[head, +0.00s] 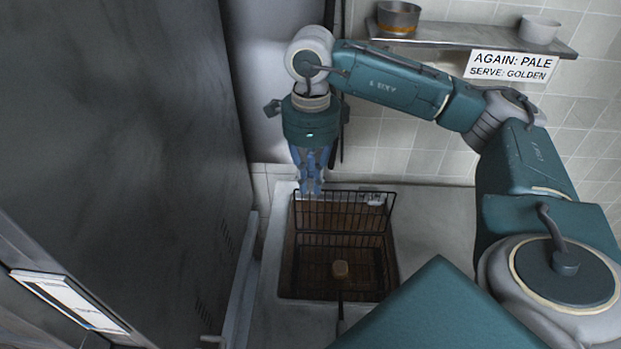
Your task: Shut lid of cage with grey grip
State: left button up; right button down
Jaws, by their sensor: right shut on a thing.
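The wire cage (316,262) sits in the rectangular well of a pale counter. Its dark mesh lid (345,214) stands raised at the back. My left gripper is not in view.
A tall dark metal panel (120,130) fills the left side. A shelf (470,40) on the tiled wall holds a metal pot (398,20) and a white bowl (538,29). A sign (512,66) hangs below it. The counter (430,225) right of the well is clear.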

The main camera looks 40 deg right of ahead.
jog(key=shift+s+a+f, duration=0.1)
jog(key=shift+s+f, duration=0.15)
jog(key=shift+f, duration=0.05)
dwell(0.4)
jog(key=c, duration=1.8)
grip_release()
jog(key=shift+o, duration=0.4)
jog(key=shift+w, duration=0.2)
jog(key=shift+r, duration=0.1)
notch_tip(320, 180, up, 10)
jog(key=shift+w+f, duration=0.15)
jog(key=shift+f, duration=0.05)
jog(key=shift+r, duration=1.15)
jog(key=shift+c, duration=0.5)
